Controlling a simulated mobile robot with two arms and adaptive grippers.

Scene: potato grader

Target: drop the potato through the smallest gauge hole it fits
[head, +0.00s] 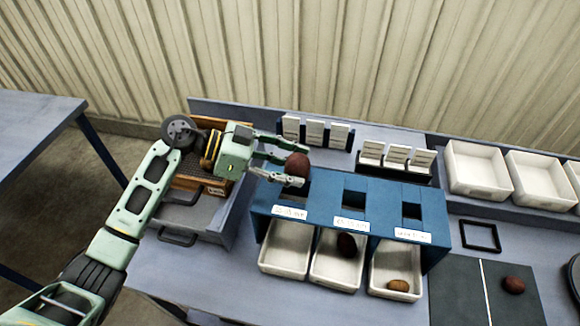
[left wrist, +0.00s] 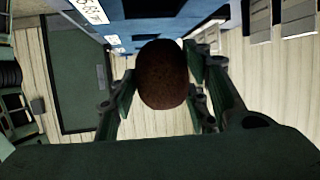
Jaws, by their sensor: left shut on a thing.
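My left gripper (head: 292,166) is shut on a dark reddish-brown potato (head: 297,164). It holds the potato above the left end of the blue gauge stand (head: 330,205), near the leftmost hole. In the left wrist view the potato (left wrist: 163,75) sits between the fingers (left wrist: 160,88). The gauge stand has three square holes in its top: left (head: 296,188), middle (head: 354,199) and right (head: 411,211). White labels sit in front of them, too small to read surely. My right gripper is not in view.
Another potato (head: 513,285) lies on a dark mat (head: 455,300). White bins (head: 480,191) and card holders (head: 315,143) stand behind.

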